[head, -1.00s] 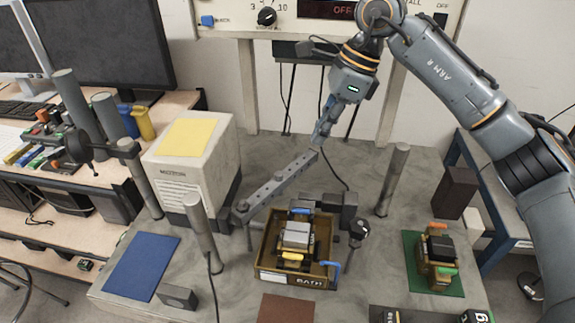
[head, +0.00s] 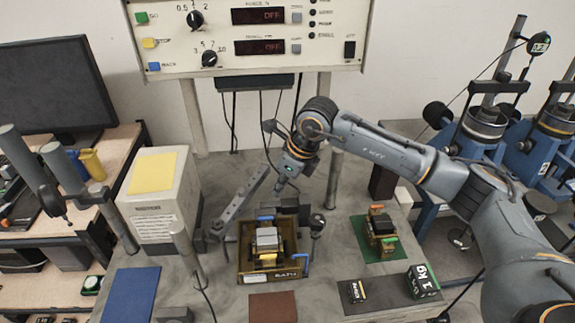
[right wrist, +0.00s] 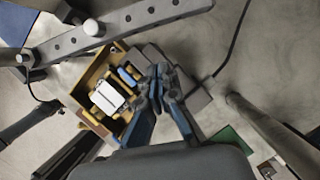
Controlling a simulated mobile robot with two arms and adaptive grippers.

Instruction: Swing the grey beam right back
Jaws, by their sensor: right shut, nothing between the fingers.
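The grey beam (head: 240,198) is a long bar with holes, running from a joint at the left of the tray up and to the right, towards the back of the bench. It also crosses the top of the right wrist view (right wrist: 120,24). My right gripper (head: 280,186) is shut and empty, to the right of the beam's far end and above the dark blocks behind the tray. In the right wrist view its fingertips (right wrist: 159,76) are together, with a visible gap to the beam. My left gripper is out of view.
A tray (head: 272,283) with a small machine stands in front of the beam. Grey posts rise at left (head: 187,255) and right (head: 333,178). A beige box (head: 160,205) with a yellow top stands at left. A cable runs behind the gripper.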

